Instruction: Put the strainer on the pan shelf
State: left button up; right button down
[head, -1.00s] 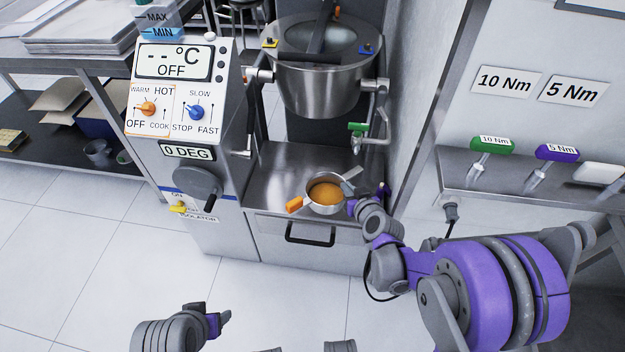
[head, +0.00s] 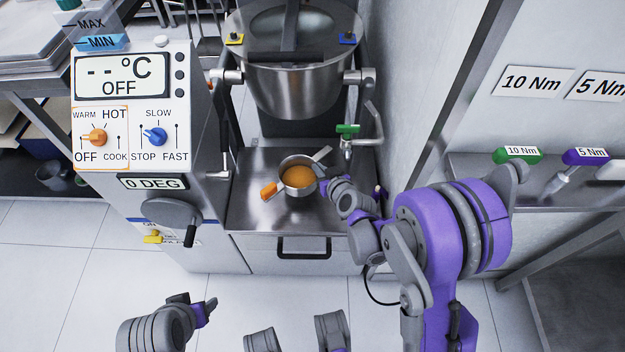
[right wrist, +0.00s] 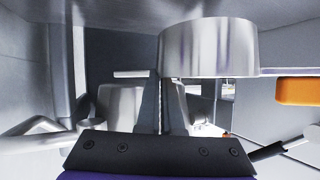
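The strainer (head: 298,178), a small round steel pan with an orange handle and an orange-brown inside, looks level over the mixer's steel pan shelf (head: 258,212) in the head view. Its steel wall (right wrist: 208,48) is close up in the right wrist view. My right gripper (head: 322,184) is at the strainer's right side, its fingers (right wrist: 160,105) close together at the wall, seemingly shut on it. The exact grip and the gap to the shelf are hard to see. My left gripper (head: 203,309) is low over the floor, far from the strainer; its finger opening is unclear.
The mixer bowl (head: 292,92) hangs above the shelf. A green-handled tap (head: 347,135) is at the back right, beside a wall. The control panel (head: 130,125) stands to the left. Torque tools such as the green one (head: 518,155) lie on a right side shelf.

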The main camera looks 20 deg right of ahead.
notch_tip(320, 180, down, 6)
jog(key=shift+r+b, duration=0.2)
jog(key=shift+b, duration=0.6)
jog(key=shift+r, duration=0.1)
jog(key=c, duration=1.5)
grip_release()
jog(key=o, duration=0.4)
